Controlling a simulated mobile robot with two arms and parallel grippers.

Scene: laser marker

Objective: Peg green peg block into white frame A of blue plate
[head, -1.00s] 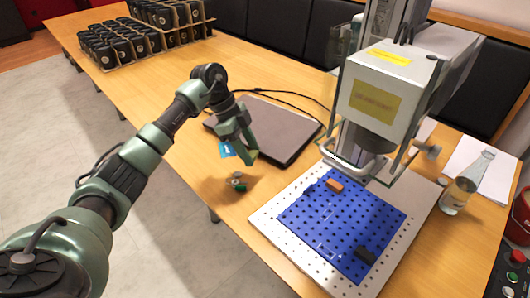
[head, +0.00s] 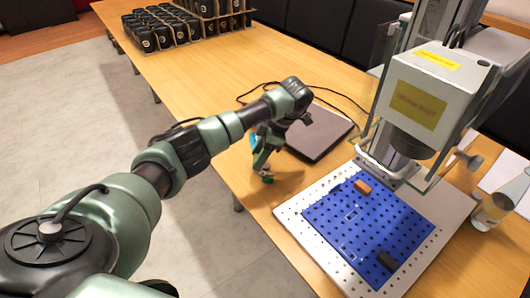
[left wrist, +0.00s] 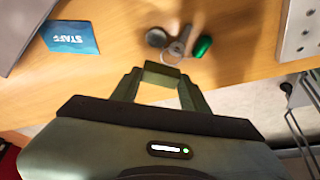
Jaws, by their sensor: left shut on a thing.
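My left gripper (head: 262,165) is over the table, left of the blue plate, pointing down. In the left wrist view its two fingers close on a small dull green block, the green peg block (left wrist: 162,70); in the head view this block is hard to tell from the green fingers. The blue plate (head: 325,212) lies on a white perforated board. An orange block (head: 362,187) and a black block (head: 386,261) sit on it. Faint white outlines show on the plate, one near its middle (head: 351,216); their letters are too small to read. My right gripper is not in view.
Keys (left wrist: 178,48) with a green tag (left wrist: 202,46) lie just beyond the fingertips. A blue card (left wrist: 70,37) and a closed laptop (head: 320,134) are close by. The laser machine (head: 425,95) overhangs the plate's far side. A glass bottle (head: 500,205) stands right.

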